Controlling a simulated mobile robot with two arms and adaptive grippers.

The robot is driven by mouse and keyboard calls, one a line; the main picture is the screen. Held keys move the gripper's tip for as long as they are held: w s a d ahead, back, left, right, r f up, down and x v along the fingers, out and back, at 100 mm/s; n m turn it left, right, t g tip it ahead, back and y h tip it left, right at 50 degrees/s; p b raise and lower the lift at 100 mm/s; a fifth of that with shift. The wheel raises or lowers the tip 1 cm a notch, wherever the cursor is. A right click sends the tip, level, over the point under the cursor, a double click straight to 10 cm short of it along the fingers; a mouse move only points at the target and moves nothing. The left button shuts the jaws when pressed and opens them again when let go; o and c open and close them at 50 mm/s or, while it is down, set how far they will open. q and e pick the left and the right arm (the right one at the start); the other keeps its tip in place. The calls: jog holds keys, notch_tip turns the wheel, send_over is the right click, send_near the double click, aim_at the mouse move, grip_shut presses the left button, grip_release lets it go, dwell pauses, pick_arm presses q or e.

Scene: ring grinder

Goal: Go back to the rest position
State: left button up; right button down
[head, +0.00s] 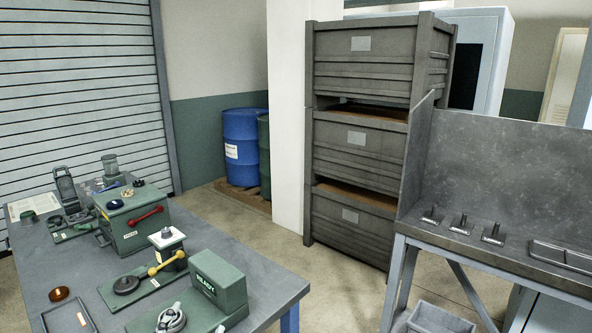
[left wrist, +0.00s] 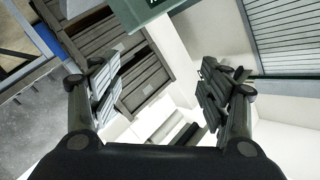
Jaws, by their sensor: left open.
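My left gripper (left wrist: 162,88) shows in the left wrist view, its two dark ridged fingers spread wide apart with nothing between them. The picture is tilted there, and the fingers are in front of the stacked grey crates (left wrist: 140,80) and a pale wall. A green object (left wrist: 148,12) is partly cut off at the top edge of that view. Neither gripper appears in the head view, and my right gripper is in no view.
A grey workbench (head: 250,282) at left holds a green box (head: 132,222), a READY-labelled green unit (head: 216,282) and small fixtures. A metal stand (head: 505,245) with several pegs is at right. Stacked crates (head: 360,150) and a blue drum (head: 241,150) stand behind. Floor between is clear.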

pick_arm(q)
jog(key=s+f+n+g, duration=0.3)
jog(key=s+f+g, duration=0.4)
jog(key=s+f, duration=0.5)
jog(key=s+f+n+g, duration=0.2)
jog(key=s+f+g, duration=0.6)
jog(key=s, duration=0.6)
notch_tip(320, 180, down, 28)
jog(key=s, duration=0.2)
jog(key=s+a+f, duration=0.1)
jog(key=s+f, duration=0.7)
jog(key=s+a+f+g, duration=0.1)
jog(key=s+a+f, duration=0.1)
jog(key=s+f, duration=0.6)
jog(key=shift+s+a+b, duration=0.2)
jog(key=shift+a+b, duration=0.1)
jog(key=shift+b, duration=0.15)
